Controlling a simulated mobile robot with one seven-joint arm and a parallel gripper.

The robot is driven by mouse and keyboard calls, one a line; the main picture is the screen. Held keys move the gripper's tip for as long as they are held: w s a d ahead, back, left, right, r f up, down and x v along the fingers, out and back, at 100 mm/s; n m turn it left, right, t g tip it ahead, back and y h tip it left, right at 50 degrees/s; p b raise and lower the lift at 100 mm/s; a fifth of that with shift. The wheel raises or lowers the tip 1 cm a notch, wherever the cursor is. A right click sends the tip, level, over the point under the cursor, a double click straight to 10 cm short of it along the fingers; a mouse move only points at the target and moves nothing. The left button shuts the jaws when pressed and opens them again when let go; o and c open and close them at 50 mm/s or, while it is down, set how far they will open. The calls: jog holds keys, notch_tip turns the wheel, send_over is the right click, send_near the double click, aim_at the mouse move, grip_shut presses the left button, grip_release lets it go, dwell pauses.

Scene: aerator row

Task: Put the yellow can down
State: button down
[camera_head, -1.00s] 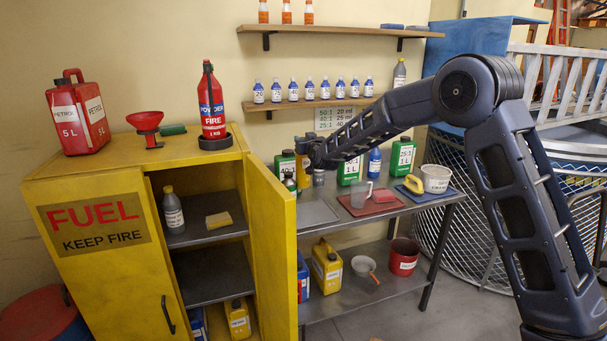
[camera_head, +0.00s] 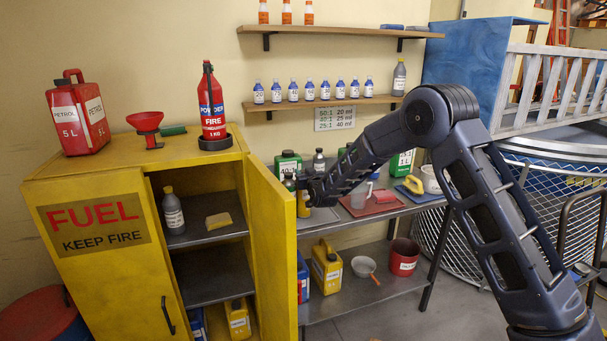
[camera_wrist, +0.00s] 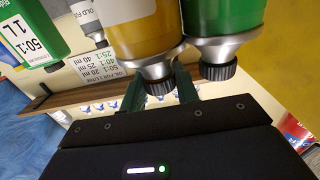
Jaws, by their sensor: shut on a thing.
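The yellow can (camera_wrist: 145,30) fills the upper middle of the wrist view, its dark ribbed cap pointing toward my gripper (camera_wrist: 158,90). My gripper is shut on it near the cap. In the head view the yellow can (camera_head: 304,207) shows small just below my gripper (camera_head: 304,187), over the left part of the grey bench (camera_head: 318,218), mostly covered by the gripper. I cannot tell whether its base touches the bench. A green can (camera_wrist: 215,22) with a similar cap is close beside it in the wrist view.
Behind my gripper stand a green can (camera_head: 288,163) and a grey bottle (camera_head: 319,161). To the right lie a red mat (camera_head: 385,208) and a blue mat with a yellow-handled item. The open yellow cabinet door (camera_head: 272,240) stands close on the left.

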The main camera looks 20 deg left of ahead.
dwell(0.3)
jog(key=c, duration=1.3)
grip_release()
jog(key=shift+f, duration=0.1)
jog(key=shift+c, duration=0.2)
jog(key=v, duration=1.2)
jog(key=shift+r, duration=0.25)
jog(key=shift+d, duration=0.1)
